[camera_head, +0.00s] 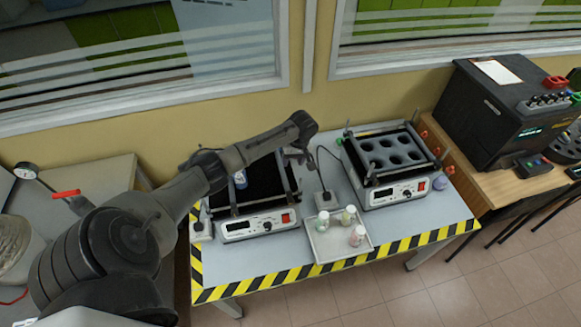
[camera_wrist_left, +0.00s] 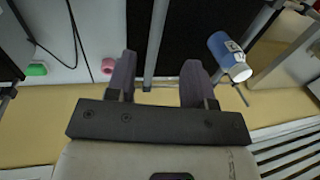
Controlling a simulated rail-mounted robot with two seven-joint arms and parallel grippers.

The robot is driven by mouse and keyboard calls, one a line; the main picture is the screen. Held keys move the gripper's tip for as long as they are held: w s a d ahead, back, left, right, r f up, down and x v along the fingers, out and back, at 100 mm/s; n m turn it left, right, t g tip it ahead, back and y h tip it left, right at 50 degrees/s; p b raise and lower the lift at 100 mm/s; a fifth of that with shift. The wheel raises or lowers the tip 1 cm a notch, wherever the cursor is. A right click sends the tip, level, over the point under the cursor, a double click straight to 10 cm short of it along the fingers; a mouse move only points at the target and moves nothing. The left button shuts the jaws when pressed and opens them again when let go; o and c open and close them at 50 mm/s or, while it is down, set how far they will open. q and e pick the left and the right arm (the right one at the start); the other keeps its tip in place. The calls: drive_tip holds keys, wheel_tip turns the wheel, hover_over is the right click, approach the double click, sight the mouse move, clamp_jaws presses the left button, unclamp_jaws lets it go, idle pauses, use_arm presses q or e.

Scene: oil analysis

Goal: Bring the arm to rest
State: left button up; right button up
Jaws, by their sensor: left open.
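My left arm reaches in from the left and extends over the left shaker (camera_head: 262,222). Its gripper (camera_head: 298,158) is near the shaker's right back rail, partly hidden by my wrist. In the left wrist view the gripper (camera_wrist_left: 157,72) has its two dark fingers apart with nothing held between them; a metal rail of the shaker passes behind the gap. A blue bottle (camera_head: 240,180) with a white cap is at the left shaker's black platform; it also shows in the wrist view (camera_wrist_left: 226,48), to the right of the fingers. My right gripper is not in view.
A tray (camera_head: 322,251) with 3 small bottles stands at the table's front. A second shaker (camera_head: 385,165) with round holes stands to the right. A black instrument (camera_head: 500,105) is on the wooden table. A window wall bounds the back.

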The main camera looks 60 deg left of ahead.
use_arm(q)
drive_tip(key=shift+w+r, duration=0.1)
drive_tip(key=shift+r, duration=0.45)
idle(0.4)
